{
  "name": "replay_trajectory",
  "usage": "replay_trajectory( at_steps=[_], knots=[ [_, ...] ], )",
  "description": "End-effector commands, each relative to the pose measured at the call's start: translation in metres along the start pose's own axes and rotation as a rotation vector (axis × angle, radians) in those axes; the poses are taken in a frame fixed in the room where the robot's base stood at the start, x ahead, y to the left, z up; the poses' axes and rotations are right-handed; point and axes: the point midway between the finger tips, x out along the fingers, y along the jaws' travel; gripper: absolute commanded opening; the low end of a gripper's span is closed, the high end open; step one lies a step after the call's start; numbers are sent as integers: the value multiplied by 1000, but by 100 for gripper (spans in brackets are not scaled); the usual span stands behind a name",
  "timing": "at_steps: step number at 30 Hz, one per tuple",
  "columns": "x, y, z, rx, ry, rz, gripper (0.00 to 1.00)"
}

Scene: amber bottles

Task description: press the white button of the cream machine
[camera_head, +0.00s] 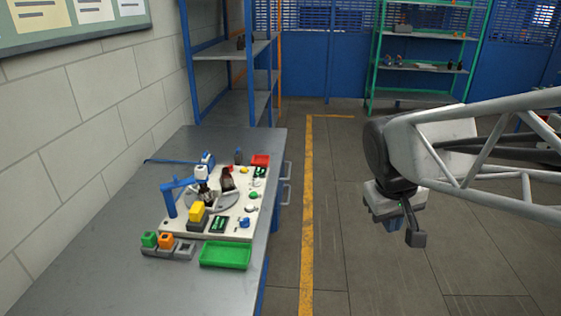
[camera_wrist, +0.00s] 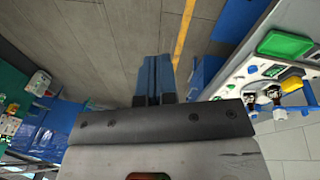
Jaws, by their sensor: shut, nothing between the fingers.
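The cream machine (camera_head: 200,228) lies on the grey workbench, with a column of small coloured knobs along its right side. A small white button (camera_head: 249,208) appears between a green knob (camera_head: 253,195) and a blue knob (camera_head: 244,222). My gripper (camera_head: 380,213) hangs over the floor to the right of the bench, well apart from the machine. In the wrist view its blue fingers (camera_wrist: 153,75) are together and empty.
Open floor lies between bench and gripper. Shelves stand behind.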

Motion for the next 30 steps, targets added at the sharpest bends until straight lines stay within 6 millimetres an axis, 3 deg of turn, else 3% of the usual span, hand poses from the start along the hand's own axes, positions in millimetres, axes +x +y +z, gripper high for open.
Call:
replay_trajectory(
  at_steps=[17, 30],
  knots=[
    [16, -18, -111, -254, -61, 117, 0],
    [38, -49, -194, -447, -97, 211, 0]
  ],
)
